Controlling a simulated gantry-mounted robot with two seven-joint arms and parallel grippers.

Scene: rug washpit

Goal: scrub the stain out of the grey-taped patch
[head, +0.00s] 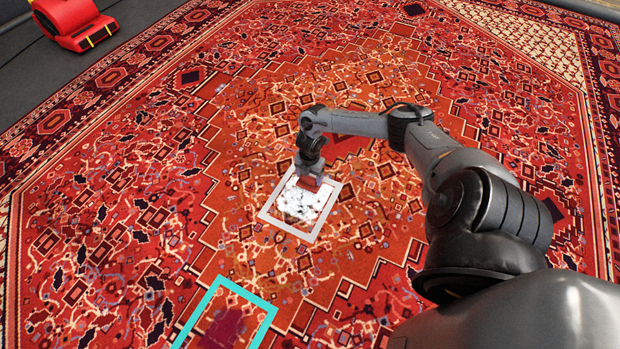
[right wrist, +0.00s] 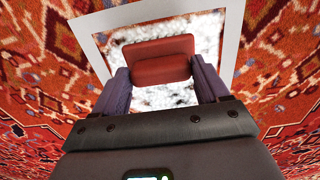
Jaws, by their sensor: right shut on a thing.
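The grey-taped patch (head: 295,234) is a tilted rectangle of pale tape on the red rug, near the middle of the head view. White foam (head: 303,205) covers much of the inside, with some darker patches showing through. My right gripper (head: 309,180) is over the far part of the patch, shut on a red block-like scrubber (right wrist: 158,62). In the right wrist view the scrubber sits between the two fingers, with foam around it and the grey tape (right wrist: 232,40) beyond. Whether a stain remains under the foam is hidden. My left gripper is not in view.
A turquoise-taped patch (head: 247,293) with a dark red stain (head: 222,327) lies at the bottom, nearer to me. A red machine (head: 78,24) stands on the dark floor at the top left. The patterned rug (head: 120,190) around the patches is flat and clear.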

